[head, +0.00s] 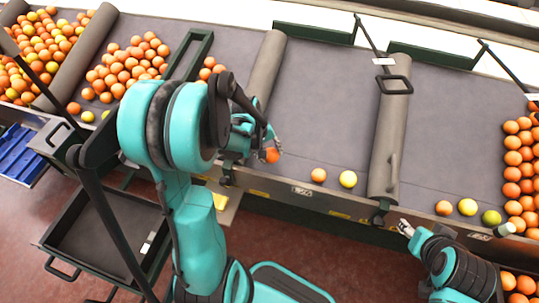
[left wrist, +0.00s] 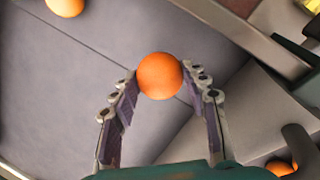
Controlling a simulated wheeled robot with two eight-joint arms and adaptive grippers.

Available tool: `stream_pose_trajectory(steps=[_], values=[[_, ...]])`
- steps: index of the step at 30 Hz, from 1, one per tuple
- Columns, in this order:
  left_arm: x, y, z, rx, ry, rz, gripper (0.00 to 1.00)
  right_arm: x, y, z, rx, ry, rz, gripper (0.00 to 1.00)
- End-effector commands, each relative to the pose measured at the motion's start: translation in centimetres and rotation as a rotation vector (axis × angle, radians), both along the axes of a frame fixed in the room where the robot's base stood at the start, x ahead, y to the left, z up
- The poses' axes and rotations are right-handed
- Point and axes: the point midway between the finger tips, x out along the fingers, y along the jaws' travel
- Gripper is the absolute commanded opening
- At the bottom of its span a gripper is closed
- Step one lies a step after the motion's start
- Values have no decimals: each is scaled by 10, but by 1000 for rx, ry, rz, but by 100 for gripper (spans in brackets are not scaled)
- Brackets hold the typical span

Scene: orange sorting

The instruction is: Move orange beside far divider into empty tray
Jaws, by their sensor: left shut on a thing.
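An orange (head: 272,155) is between the fingertips of my left gripper (head: 262,148), close to the front edge of the grey sorting table and beside a grey padded divider (head: 265,68). In the left wrist view the two fingers of the gripper (left wrist: 160,88) touch both sides of the orange (left wrist: 160,76). A dark, empty tray (head: 88,246) stands on a cart at the lower left, below the table. My right gripper (head: 405,228) is at the table's front edge on the right, pointing left; its fingers are too small to judge.
A loose orange (head: 318,175) and a yellow fruit (head: 348,179) lie right of the held one. Another divider (head: 388,140) stands farther right. Oranges fill the left bays and the right end. A blue crate (head: 20,155) is at far left.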

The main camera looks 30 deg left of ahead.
Motion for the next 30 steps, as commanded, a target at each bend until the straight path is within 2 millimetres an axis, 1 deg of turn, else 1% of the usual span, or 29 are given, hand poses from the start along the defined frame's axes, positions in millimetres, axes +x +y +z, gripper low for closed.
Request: stream_pose_trajectory(steps=[1, 9, 12, 16, 19, 22, 26, 30], values=[[-3, -14, 10, -2, 0, -7, 15, 0, 0, 8, 0, 0, 0, 52], [-17, -74, 46, -1, 0, -9, 15, 0, 0, 30, 0, 0, 0, 52], [-20, -91, 56, -1, -1, -7, 15, 0, 0, 35, 0, 0, 0, 52], [-24, -105, 64, 0, 0, -4, 15, 0, 0, 39, 0, 0, 0, 52], [-27, -108, 67, 0, 0, -2, 15, 0, 0, 42, 0, 0, 0, 52], [-35, -103, 70, 0, 0, 2, 15, 0, 0, 44, 0, 0, 0, 52], [-51, -87, 74, -1, -1, 5, 15, 0, 0, 49, 0, 0, 0, 52], [-72, -66, 78, -1, 0, 6, 15, 0, 0, 55, 0, 0, 0, 52]])
